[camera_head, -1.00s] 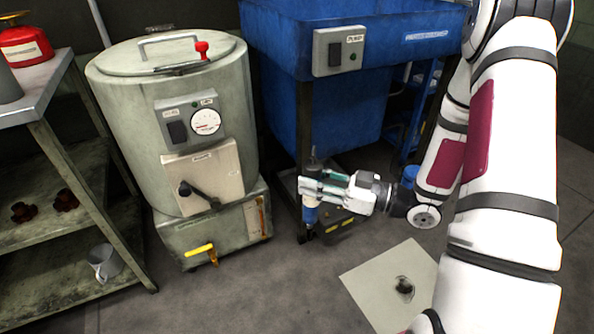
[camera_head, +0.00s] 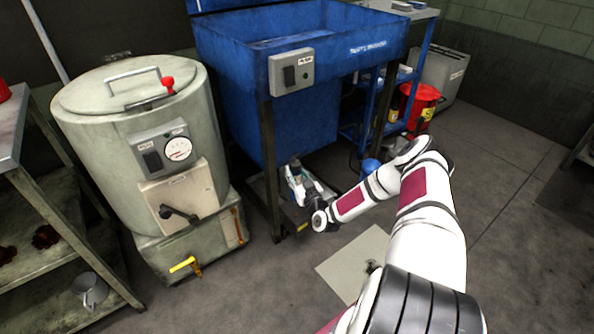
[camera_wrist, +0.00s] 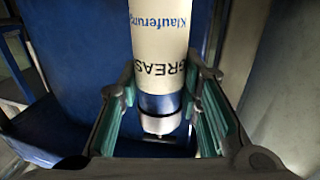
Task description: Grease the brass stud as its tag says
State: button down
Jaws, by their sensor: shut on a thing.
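My gripper (camera_head: 297,185) is under the blue washer tank, just right of a dark tank leg. In the wrist view, my gripper (camera_wrist: 163,112) has green-padded fingers on both sides of a grease cartridge (camera_wrist: 160,35). The cartridge is a cream cylinder with a dark blue band and a silver end cap, printed "GREAS", with the rest of the word cut off or hidden. The fingers are shut on it around its banded end. In the head view the cartridge is too small to make out clearly. I cannot see a brass stud or its tag in any view.
The blue washer tank (camera_head: 230,75) overhangs my gripper. A grey drum machine (camera_head: 90,135) with a gauge and yellow-handled tap stands left. A shelf (camera_head: 80,245) holds a grey mug (camera_head: 89,291). A red bin (camera_head: 420,107) stands at the back. Floor at right is clear.

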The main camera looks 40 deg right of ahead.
jog(key=shift+d+f, duration=0.2)
jog(key=shift+d, duration=0.2)
jog(key=shift+f+b, duration=2.05)
jog(key=shift+f, duration=0.65)
jog(key=shift+s+a, duration=0.1)
jog(key=shift+f+b, duration=0.75)
jog(key=shift+f, duration=0.05)
